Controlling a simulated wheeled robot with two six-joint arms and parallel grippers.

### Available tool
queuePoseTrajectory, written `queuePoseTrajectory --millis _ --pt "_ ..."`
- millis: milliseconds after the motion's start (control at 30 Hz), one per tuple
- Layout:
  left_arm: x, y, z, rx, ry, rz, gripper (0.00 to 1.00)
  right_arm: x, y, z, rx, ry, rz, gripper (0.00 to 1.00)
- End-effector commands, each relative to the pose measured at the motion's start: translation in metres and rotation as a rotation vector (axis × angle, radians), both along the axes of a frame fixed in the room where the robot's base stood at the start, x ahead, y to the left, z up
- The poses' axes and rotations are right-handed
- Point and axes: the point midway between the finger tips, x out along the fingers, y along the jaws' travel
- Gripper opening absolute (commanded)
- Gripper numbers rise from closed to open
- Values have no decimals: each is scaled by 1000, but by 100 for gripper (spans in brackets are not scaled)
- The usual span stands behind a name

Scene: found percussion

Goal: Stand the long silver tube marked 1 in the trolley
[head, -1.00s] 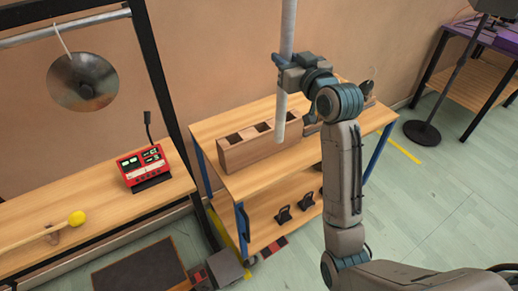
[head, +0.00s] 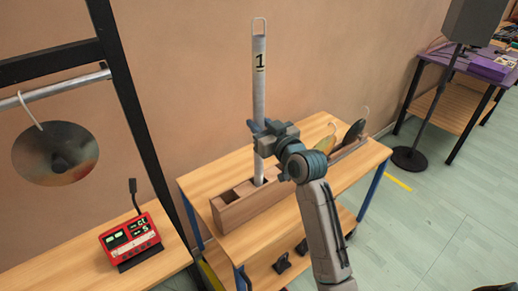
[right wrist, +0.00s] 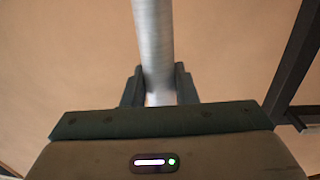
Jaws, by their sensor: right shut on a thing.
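The long silver tube (head: 260,85) marked 1 is upright, with a wire loop at its top. My right gripper (head: 266,138) is shut on it around the lower middle; in the right wrist view the tube (right wrist: 153,40) passes between the fingers (right wrist: 158,92). The tube's lower end meets a slot in the long wooden block (head: 236,212) on top of the trolley (head: 204,184). The very bottom is not visible, so how deep it sits I cannot tell. Dark empty slots show to its left. My left gripper is not in view.
Other hooked items (head: 350,133) are at the right end of the trolley. A red device (head: 130,240) with a display is on the bench at left. A metal disc (head: 55,154) hangs from a black frame. A purple table (head: 480,62) and speaker stand are at right.

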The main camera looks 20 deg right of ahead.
Motion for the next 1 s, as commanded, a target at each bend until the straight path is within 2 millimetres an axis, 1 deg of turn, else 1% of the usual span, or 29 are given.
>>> queuePoseTrajectory --millis 33,100,167,333,500,600,833,967,1000 --pt "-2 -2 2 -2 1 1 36 0 0 -12 0 4 0 0" --pt "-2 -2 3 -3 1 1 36 0 0 -24 1 1 0 0" --pt "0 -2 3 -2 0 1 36 0 0 -31 1 1 0 0" --pt "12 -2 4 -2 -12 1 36 0 0 -45 1 -1 0 0" --pt "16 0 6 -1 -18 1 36 0 0 -70 0 1 0 0" --pt "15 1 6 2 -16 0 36 0 0 -77 0 -2 -1 0" --pt "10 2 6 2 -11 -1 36 0 0 -77 0 -3 -1 0" --pt "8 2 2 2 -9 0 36 0 0 -82 0 -3 -1 0" --pt "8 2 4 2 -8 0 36 0 0 -80 0 -2 0 34"
